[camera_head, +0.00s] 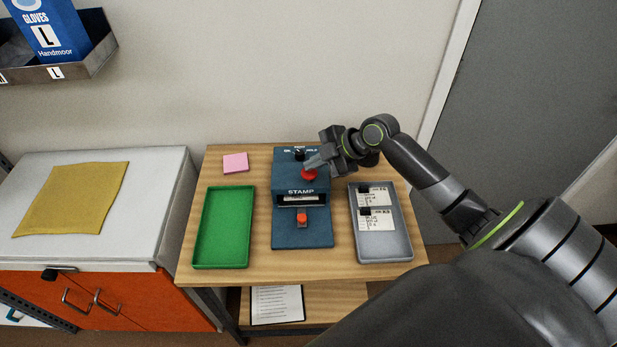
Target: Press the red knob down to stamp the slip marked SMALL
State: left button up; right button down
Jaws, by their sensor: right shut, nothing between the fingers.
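A blue stamp machine (302,216) stands in the middle of the wooden table, with "STAMP" on its front. Its red knob (309,175) is on top. My right gripper (308,166) is shut and empty, its fingertips at or just above the knob; I cannot tell whether they touch. A small black switch (299,154) sits behind the knob. An orange-red piece (301,218) is low on the machine's front. Two white slips (374,219) with black marks lie in the grey tray (384,248) at the right; their print is too small to read. My left gripper is not in view.
An empty green tray (222,228) lies left of the machine, and a pink pad (235,163) lies behind it. A white-topped cabinet (150,190) with a yellow cloth (72,199) stands at the left. A printed sheet (277,305) lies on the lower shelf.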

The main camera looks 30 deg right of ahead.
aim_at(315, 172)
jog(key=shift+f+b, duration=0.85)
jog(key=shift+f, duration=0.2)
dwell(0.6)
jog(key=shift+r, duration=0.1)
jog(key=shift+r+p, duration=1.45)
jog(key=shift+r, duration=0.5)
notch_tip(315, 172, up, 6)
jog(key=p, duration=0.4)
jog(key=shift+s+d, duration=0.1)
